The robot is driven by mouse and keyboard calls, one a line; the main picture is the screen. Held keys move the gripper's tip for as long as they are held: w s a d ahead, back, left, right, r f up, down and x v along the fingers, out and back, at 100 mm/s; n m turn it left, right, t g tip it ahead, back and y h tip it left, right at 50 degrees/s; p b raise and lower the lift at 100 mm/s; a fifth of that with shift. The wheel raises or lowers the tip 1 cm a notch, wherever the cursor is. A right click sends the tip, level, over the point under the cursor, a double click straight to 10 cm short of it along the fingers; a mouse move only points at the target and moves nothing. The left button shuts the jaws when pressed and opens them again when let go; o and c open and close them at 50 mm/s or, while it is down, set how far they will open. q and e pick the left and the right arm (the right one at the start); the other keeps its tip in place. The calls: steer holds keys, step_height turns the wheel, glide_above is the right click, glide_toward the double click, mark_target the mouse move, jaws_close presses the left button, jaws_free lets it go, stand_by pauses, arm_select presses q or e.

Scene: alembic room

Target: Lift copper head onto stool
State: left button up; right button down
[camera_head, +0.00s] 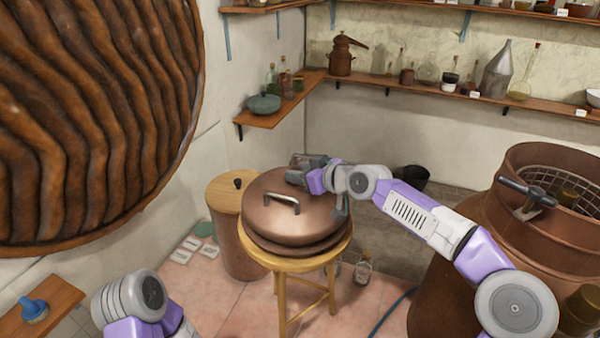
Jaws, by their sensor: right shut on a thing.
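The grip point is partly hidden by the gripper itself. My left arm shows at the bottom left, but its gripper is out of view.
A copper pot with a wooden lid (227,193) stands close behind the stool on the left. A large copper still pot (446,277) stands at the right. A glass bottle (363,270) stands on the floor beside the stool. Shelves with bottles (440,92) line the back wall.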

steer(key=shift+r, duration=0.25)
